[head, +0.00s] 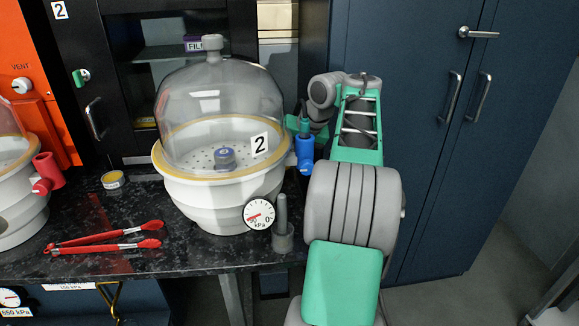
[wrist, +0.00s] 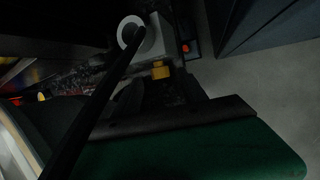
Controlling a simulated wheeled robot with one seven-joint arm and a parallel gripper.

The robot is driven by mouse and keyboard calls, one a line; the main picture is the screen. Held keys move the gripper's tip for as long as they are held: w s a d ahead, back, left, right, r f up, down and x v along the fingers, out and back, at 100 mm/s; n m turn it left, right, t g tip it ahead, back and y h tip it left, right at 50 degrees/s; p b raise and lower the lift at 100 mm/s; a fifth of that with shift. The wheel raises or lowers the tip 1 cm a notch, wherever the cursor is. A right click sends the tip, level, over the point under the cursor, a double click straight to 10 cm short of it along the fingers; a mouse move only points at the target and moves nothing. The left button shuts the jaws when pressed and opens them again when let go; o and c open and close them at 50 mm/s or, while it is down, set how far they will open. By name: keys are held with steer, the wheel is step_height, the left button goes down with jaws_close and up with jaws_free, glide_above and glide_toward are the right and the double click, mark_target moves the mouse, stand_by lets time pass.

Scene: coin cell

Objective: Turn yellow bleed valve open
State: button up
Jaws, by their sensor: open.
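A small yellow piece (wrist: 160,69), seemingly the yellow bleed valve, shows in the dim wrist view below a pale block with a round white ring (wrist: 131,32). I cannot make out a yellow valve in the head view, where my arm hides part of the right side. My gripper (wrist: 165,88) is open, its dark fingers pointing at the yellow piece. I cannot tell whether they touch it. In the head view my gripper is mostly hidden behind the glass dome (head: 205,105) and my wrist, close to a blue valve (head: 305,150).
A white vessel base (head: 225,200) carries the dome, with a gauge (head: 258,214) and a grey post (head: 283,230) close by. A blue cabinet (head: 425,130) stands right.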

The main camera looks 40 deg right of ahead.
mark_target(285, 164)
steer(key=x, duration=0.2)
steer(key=shift+w+f, duration=0.15)
steer(key=shift+f, duration=0.2)
steer(key=shift+d, duration=0.1)
steer(key=shift+c, duration=0.4)
jaws_close()
